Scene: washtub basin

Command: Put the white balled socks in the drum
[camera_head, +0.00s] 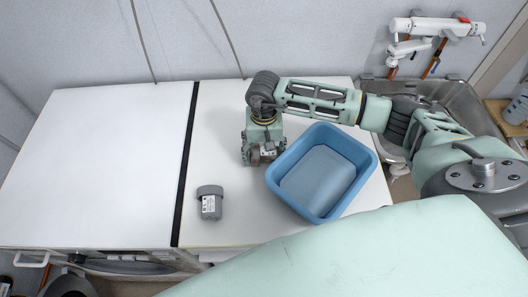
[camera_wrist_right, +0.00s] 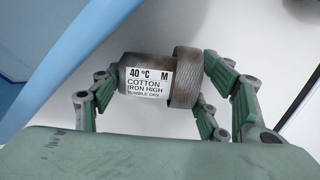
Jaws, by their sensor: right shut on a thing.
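My right gripper (camera_head: 262,158) is shut on a grey-brown rolled bundle (camera_wrist_right: 150,77) with a thicker band at one end and a white label reading "40 °C M, cotton, iron high, tumble dry". The fingers of the right gripper (camera_wrist_right: 175,105) sit on both sides of it in the wrist view. It is low over the worktop, just left of the blue basin. A second grey bundle (camera_head: 210,203) with a similar label lies on the worktop, apart from the gripper. No plainly white socks show. A rounded dark shape (camera_head: 125,266) below the front edge may be the drum; its inside is hidden.
The blue basin (camera_head: 285,196) stands on the right part of the worktop and looks empty. A black strip (camera_head: 186,165) divides the worktop; its left part (camera_head: 110,160) is bare. A metal sink (camera_head: 458,97) with a white tap (camera_head: 430,27) is at the back right.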

